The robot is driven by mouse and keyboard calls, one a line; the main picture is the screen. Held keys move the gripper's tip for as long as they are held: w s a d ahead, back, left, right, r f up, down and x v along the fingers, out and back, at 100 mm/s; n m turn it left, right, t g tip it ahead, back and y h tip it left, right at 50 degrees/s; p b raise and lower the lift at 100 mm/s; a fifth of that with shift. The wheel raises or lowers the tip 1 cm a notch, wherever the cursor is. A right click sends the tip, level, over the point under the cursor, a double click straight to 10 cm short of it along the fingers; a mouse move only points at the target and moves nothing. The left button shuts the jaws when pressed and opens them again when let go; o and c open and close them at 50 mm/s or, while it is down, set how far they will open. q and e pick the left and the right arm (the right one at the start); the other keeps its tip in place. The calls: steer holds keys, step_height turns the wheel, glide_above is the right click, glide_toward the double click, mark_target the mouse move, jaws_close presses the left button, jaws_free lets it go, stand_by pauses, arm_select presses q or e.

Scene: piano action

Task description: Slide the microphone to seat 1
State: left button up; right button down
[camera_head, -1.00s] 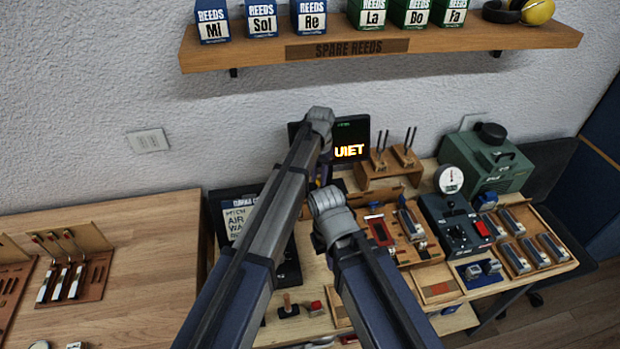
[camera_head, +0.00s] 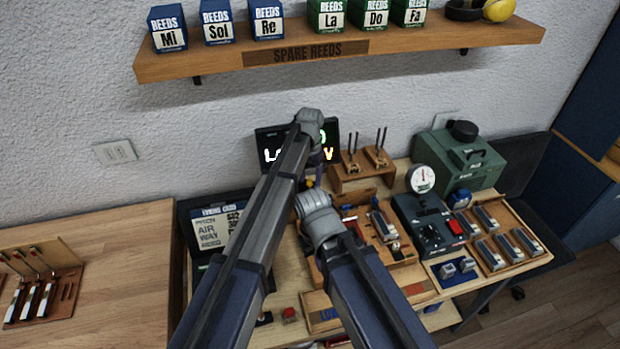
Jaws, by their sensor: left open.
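I cannot make out the microphone or seat 1 for certain; my arms cover the middle of the bench. My left arm reaches up over the bench, and my left gripper (camera_head: 310,180) hangs below its grey wrist, in front of the dark display. Only a small part of it shows, and it is open. I see nothing held in it. My right arm's grey wrist is just to the right and nearer. Its fingers are hidden behind it. The dark display (camera_head: 270,138) shows partly covered bright letters.
Right of my arms stand a wooden fork holder (camera_head: 351,174), a round gauge (camera_head: 422,178), a black control box (camera_head: 418,217), a green machine (camera_head: 460,160) and a tray of reed blocks (camera_head: 541,257). A tuning card (camera_head: 215,228) stands at left. A shelf (camera_head: 220,66) hangs above.

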arm_select(q)
steer(key=shift+r, duration=0.15)
step_height(320, 180, up, 8)
steer(key=p, duration=0.8)
steer(key=shift+f, duration=0.2)
steer(key=s+a+f+n+b, duration=0.1)
steer(key=s+a+f+b, duration=0.2)
steer(key=s, duration=0.7)
steer(key=s+a+f+n+b, duration=0.1)
steer(key=s+a+f+b, duration=0.3)
steer(key=s, duration=0.6)
steer(key=s+a+f+n+y+b, duration=0.1)
steer(key=s+a+f+b, duration=0.2)
steer(key=s, duration=0.7)
steer(key=shift+s+a+f+b, duration=0.3)
steer(key=shift+a+b, duration=0.15)
steer(key=shift+a, duration=0.15)
